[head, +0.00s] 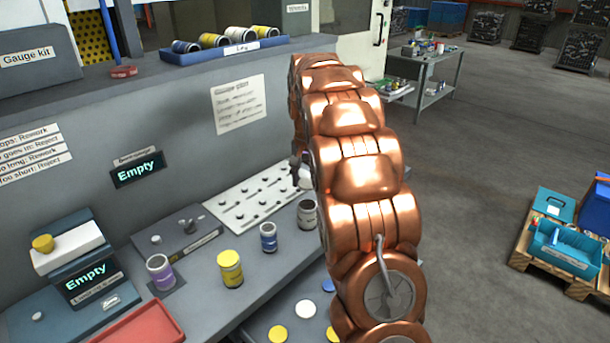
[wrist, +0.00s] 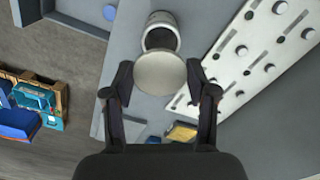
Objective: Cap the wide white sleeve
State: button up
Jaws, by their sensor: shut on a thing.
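My gripper (wrist: 160,76) is shut on a round off-white cap (wrist: 159,74), seen from above in the wrist view. An open-topped sleeve (wrist: 161,19), greyish white with a dark inside, stands on the bench just beyond the cap. The cap overlaps the sleeve's near edge in the picture; I cannot tell whether they touch. In the head view this sleeve (head: 307,214) stands upright beside my copper arm, near the peg board. My gripper (head: 299,172) is partly hidden behind the arm there.
A white peg board (head: 250,199) lies behind. Loose caps (head: 305,308) lie at the front, near a red tray (head: 140,325). The bench edge and open floor are at right.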

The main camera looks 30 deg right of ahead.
notch_tip(320, 180, down, 6)
jog(key=b, duration=0.1)
jog(key=shift+f+b, duration=0.15)
jog(key=shift+b, duration=0.2)
dwell(0.7)
dwell(0.6)
jog(key=o, duration=0.9)
notch_tip(320, 180, up, 11)
jog(key=shift+w+a+r, duration=0.1)
jog(key=shift+r, duration=0.35)
jog(key=shift+a, duration=0.1)
dwell(0.4)
